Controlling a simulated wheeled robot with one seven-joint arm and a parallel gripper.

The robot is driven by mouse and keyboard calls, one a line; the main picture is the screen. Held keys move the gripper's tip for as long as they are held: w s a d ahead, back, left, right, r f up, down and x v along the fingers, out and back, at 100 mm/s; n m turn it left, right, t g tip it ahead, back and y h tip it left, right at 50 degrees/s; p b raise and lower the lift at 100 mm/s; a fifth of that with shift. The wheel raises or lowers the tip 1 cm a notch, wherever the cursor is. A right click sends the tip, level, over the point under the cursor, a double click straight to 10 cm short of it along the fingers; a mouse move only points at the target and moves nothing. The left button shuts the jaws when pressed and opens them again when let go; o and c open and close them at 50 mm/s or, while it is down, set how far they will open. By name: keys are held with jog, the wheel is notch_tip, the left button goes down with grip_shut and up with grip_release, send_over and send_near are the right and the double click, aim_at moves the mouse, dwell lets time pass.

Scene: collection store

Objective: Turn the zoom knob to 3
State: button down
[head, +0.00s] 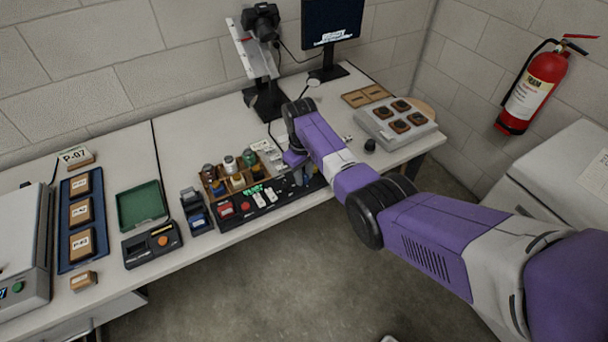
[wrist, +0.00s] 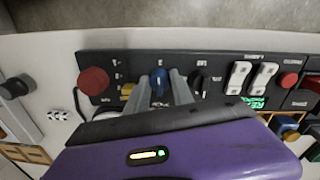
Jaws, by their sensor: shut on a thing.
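A black control panel (head: 262,208) lies along the front of the bench, and it also fills the upper wrist view (wrist: 222,61).
White switches (wrist: 251,76), a small red button (wrist: 288,80) and a green display (wrist: 257,102) sit further right on the panel. A wooden tray (head: 210,184) with several small containers stands behind it. A grey box with several dark pieces (head: 397,121) stands at the right end.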

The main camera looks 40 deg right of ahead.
dwell(0.3)
jog(key=c, duration=1.1)
grip_release()
jog(key=shift+r, duration=0.1)
jog(key=r, duration=0.7)
jog(key=shift+a+r, duration=0.2)
jog(key=shift+r, duration=0.15)
